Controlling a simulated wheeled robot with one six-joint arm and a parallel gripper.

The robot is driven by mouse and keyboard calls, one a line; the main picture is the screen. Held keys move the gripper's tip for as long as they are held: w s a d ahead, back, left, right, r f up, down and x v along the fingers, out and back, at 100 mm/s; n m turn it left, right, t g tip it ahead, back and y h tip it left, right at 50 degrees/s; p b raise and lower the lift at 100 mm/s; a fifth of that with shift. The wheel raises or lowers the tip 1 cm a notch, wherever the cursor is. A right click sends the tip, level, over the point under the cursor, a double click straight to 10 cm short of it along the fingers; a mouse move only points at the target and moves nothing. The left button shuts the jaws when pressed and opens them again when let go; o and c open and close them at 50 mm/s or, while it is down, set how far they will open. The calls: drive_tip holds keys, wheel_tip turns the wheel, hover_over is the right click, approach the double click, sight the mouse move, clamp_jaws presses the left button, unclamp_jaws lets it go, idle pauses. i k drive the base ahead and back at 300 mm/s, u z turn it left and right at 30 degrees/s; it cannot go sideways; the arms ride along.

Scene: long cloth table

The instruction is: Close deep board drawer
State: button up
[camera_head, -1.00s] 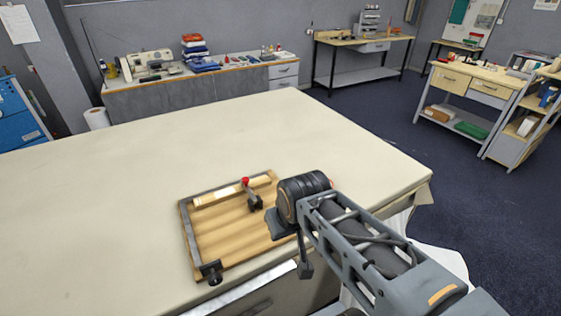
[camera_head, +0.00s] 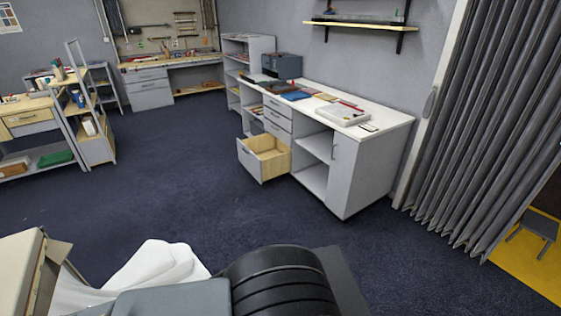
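A deep drawer (camera_head: 264,157) with a grey front and pale wooden inside stands pulled out near the floor. It belongs to the grey cabinet (camera_head: 353,170) with a white top against the right wall. It is the lowest drawer, under several shut ones, and looks empty. It is well ahead of me across the floor. My dark arm link shows large at the bottom of the picture. My gripper is not in view.
Open dark blue carpet (camera_head: 190,200) lies between me and the cabinet. The cloth table's corner (camera_head: 25,265) and hanging white cloth (camera_head: 155,275) are close at lower left. A shelf unit (camera_head: 90,125) stands left, a grey folding curtain (camera_head: 480,120) right.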

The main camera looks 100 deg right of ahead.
sight(265, 156)
drive_tip(key=z, duration=0.75)
drive_tip(key=k, duration=1)
drive_tip(key=z, duration=1.55)
drive_tip(key=i, duration=0.75)
drive_tip(key=z, duration=1.05)
drive_tip(key=i, duration=1.9)
drive_tip(key=u, duration=0.3)
drive_tip(key=i, duration=1)
drive_tip(key=u, duration=0.55)
drive_tip(key=i, duration=1.1)
drive_tip(key=u, duration=0.95)
